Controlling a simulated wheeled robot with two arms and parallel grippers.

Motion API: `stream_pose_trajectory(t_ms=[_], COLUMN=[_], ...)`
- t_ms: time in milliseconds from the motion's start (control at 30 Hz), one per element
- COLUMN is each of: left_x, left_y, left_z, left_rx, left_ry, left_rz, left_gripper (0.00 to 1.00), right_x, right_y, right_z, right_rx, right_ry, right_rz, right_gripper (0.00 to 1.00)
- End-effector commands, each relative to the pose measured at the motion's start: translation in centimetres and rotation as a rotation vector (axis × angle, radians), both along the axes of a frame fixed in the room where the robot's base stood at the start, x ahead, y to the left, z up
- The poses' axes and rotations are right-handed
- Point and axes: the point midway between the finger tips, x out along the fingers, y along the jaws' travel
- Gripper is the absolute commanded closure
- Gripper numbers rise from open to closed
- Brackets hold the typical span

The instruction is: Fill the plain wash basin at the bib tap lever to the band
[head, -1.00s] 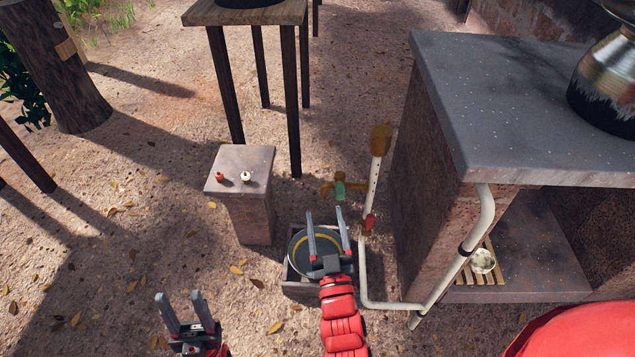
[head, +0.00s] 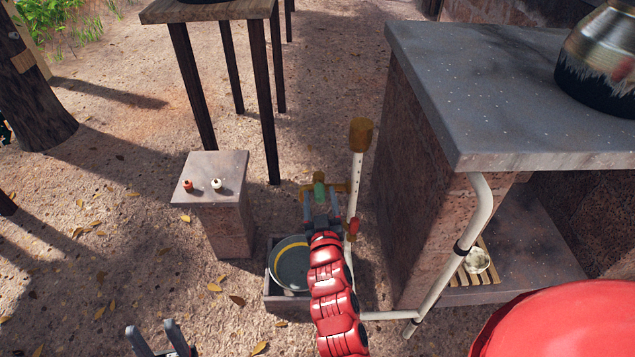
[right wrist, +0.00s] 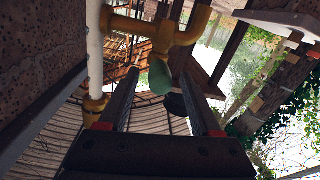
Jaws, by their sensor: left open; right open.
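The wash basin (head: 290,278), dark inside with a yellow band, sits in a low grey box under the tap, partly hidden by my right arm. The brass bib tap (head: 341,187) has a green lever (head: 319,188); in the right wrist view the lever (right wrist: 160,77) shows ahead between the fingers. My right gripper (head: 321,200) is open at the lever, its fingers on either side; contact cannot be told. The right wrist view shows its open jaws (right wrist: 160,90). My left gripper (head: 152,335) is open and empty at the bottom edge. No water is visible.
A stone counter (head: 480,85) is on the right. A small pedestal (head: 205,168) holds two small knobs. A wooden table (head: 215,12) is behind.

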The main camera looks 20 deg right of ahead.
Motion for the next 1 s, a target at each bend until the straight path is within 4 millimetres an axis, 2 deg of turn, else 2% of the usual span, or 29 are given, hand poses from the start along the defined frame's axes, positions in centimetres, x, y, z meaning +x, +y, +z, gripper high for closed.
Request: stream_pose_trajectory(t_ms=[100,333,500,767,1000], left_x=[-0.1,-0.2,-0.3,-0.3,-0.3], left_y=[0.0,0.0,0.0,0.0,0.0], left_z=[-0.6,-1.1,-1.1,-1.1,-1.1], left_rx=[0.007,0.018,0.021,0.021,0.020], left_ry=[-0.005,-0.014,-0.016,-0.016,-0.017], left_rz=[0.001,0.000,0.001,0.001,0.001], left_gripper=[0.50,0.50,0.50,0.50,0.50], right_x=[2.4,5.5,6.3,6.4,6.3], right_y=[-0.6,-1.2,-1.5,-1.5,-1.4], right_z=[-0.2,-0.1,-0.1,-0.1,-0.1], right_rx=[-0.001,0.001,0.000,0.000,0.000], right_ry=[-0.001,-0.001,0.001,0.001,0.000], right_rz=[-0.001,0.000,0.000,0.000,0.001], right_gripper=[0.35,0.35,0.35,0.35,0.78])
